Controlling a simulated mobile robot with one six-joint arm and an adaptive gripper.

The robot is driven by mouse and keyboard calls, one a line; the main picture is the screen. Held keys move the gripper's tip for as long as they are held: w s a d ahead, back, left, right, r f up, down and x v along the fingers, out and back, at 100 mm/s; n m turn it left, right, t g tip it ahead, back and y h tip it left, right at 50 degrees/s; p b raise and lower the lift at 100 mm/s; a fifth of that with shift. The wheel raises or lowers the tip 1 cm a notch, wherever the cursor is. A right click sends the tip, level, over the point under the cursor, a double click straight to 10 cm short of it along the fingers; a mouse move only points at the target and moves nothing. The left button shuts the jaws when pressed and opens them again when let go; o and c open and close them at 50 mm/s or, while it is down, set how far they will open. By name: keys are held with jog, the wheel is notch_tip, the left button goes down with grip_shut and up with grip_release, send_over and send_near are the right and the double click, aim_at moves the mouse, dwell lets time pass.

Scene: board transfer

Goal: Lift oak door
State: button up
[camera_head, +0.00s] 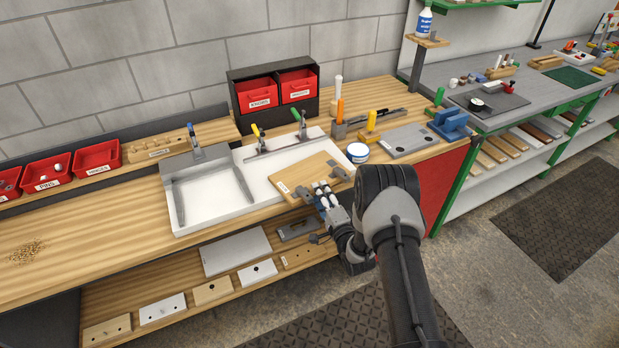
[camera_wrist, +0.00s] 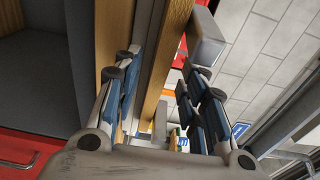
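The oak door (camera_head: 302,174) is a flat, light wooden board with a small white label near its left corner. It lies over the right part of a white tray-like fixture (camera_head: 262,186) at the bench's front. My gripper (camera_head: 325,196) is at the door's front right edge, its fingers overlapping that edge in the head view. In the wrist view my gripper (camera_wrist: 165,95) has its blue-padded fingers apart. A wooden edge (camera_wrist: 178,50) runs between them, with a visible gap toward the right finger. The lower finger is largely hidden in the head view.
A round white tub (camera_head: 357,152) stands just behind the door's right side. Clamps with green and yellow handles (camera_head: 302,122) stand behind it. A grey plate (camera_head: 408,140) lies to the right. A lower shelf (camera_head: 180,290) with several panels is below the bench.

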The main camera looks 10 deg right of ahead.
aim_at(310, 176)
jog(key=x, duration=0.2)
jog(key=shift+w+a+f, duration=0.1)
jog(key=shift+w, duration=0.25)
jog(key=shift+c, duration=0.5)
grip_shut()
